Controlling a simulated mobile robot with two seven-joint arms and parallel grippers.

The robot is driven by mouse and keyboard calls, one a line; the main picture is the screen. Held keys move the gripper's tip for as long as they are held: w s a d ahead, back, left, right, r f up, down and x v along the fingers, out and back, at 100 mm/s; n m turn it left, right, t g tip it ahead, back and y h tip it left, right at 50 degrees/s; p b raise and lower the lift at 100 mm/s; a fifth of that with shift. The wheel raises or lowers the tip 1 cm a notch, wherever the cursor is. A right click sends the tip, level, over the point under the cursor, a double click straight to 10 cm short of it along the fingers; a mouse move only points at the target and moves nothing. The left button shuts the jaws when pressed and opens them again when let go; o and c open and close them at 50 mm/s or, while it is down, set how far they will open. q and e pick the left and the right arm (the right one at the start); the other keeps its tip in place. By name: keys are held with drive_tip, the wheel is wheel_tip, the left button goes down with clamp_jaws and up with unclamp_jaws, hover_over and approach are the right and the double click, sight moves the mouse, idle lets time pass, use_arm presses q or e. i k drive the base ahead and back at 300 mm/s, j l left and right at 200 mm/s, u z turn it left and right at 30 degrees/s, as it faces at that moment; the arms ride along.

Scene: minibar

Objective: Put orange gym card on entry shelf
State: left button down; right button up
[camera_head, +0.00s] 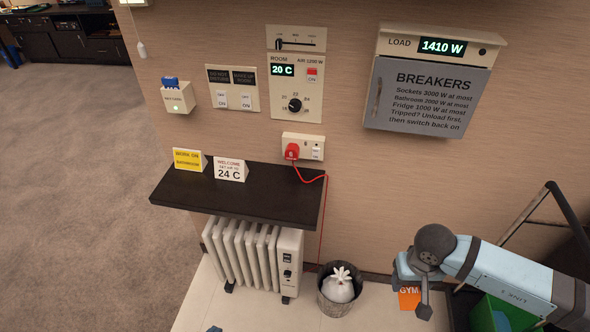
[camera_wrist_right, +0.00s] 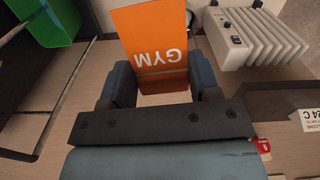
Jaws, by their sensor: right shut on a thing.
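The orange gym card (camera_head: 409,298) shows just below my right gripper (camera_head: 410,277) at the lower right of the head view. In the right wrist view the card (camera_wrist_right: 150,40) stands out between the two fingers of my right gripper (camera_wrist_right: 155,82), with "GYM" upside down. The right gripper is shut on the card. The dark entry shelf (camera_head: 238,195) is on the wall to the left, and its edge shows in the wrist view (camera_wrist_right: 282,102).
On the shelf stand a yellow sign (camera_head: 188,160) and a white welcome sign (camera_head: 230,169); its right part is bare. A red cord (camera_head: 323,215) hangs past the shelf's right end.

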sight(271, 197)
drive_tip(key=i+j, duration=0.15)
drive_tip(key=j, duration=0.2)
drive_tip(key=i+j+u, duration=0.1)
drive_tip(key=j, duration=0.3)
drive_tip(key=i+j, duration=0.45)
drive_tip(key=j, duration=0.25)
drive_tip(key=i+j+u, duration=0.1)
drive_tip(key=j, duration=0.3)
drive_tip(key=i, duration=0.1)
